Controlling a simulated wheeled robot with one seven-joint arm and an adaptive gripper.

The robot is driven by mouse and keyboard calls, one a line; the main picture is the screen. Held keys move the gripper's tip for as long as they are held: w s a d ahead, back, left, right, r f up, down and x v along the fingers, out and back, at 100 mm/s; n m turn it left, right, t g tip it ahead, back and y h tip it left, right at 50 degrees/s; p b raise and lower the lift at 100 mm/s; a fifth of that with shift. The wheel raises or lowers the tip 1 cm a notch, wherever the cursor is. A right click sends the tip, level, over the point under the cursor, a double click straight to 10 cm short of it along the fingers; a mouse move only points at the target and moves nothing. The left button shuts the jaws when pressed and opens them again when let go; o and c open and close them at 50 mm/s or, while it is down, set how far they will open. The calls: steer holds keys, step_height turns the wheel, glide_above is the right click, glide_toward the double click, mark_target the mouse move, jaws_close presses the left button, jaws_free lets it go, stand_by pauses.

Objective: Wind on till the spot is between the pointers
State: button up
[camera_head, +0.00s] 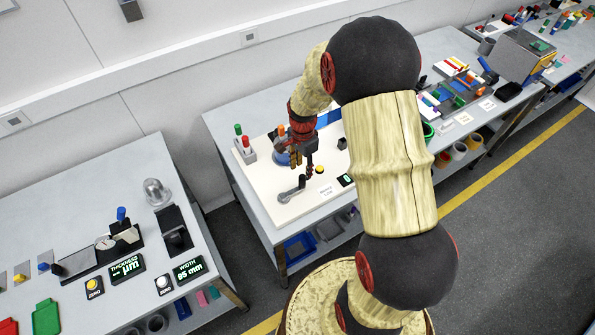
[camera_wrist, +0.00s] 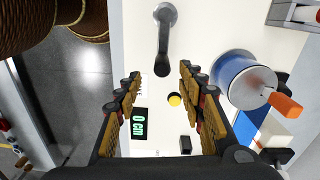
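My gripper (camera_wrist: 160,76) is open, with nothing between its fingers. In the head view it (camera_head: 307,165) hangs above a white board (camera_head: 283,211). A grey crank (camera_wrist: 164,35) lies on the board just beyond the fingertips in the wrist view; it also shows in the head view (camera_head: 291,190). A blue and silver reel (camera_wrist: 241,80) with an orange handle (camera_wrist: 285,104) stands right of the fingers. A yellow button (camera_wrist: 174,99) and a small display (camera_wrist: 140,123) reading 0 cm are on the board. I cannot make out the spot or the pointers.
A rack with green and red-topped items (camera_head: 243,146) stands at the board's left. A small black block (camera_wrist: 185,144) sits near the display. Another bench with gauges (camera_head: 125,265) is to the left, across a floor gap. My arm hides part of the bench's right side.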

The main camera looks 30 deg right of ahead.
mark_target(302, 176)
steer(key=shift+w+d+m, duration=0.2)
steer(key=shift+d+m, duration=0.05)
steer(key=shift+m, duration=0.25)
steer(key=shift+f, duration=0.1)
step_height(302, 176, down, 9)
steer(key=b, duration=0.5)
steer(key=shift+b, duration=0.4)
steer(key=shift+a+r, duration=0.1)
steer(key=shift+r, duration=0.3)
steer(key=shift+c, duration=1.3)
steer(key=c, duration=0.7)
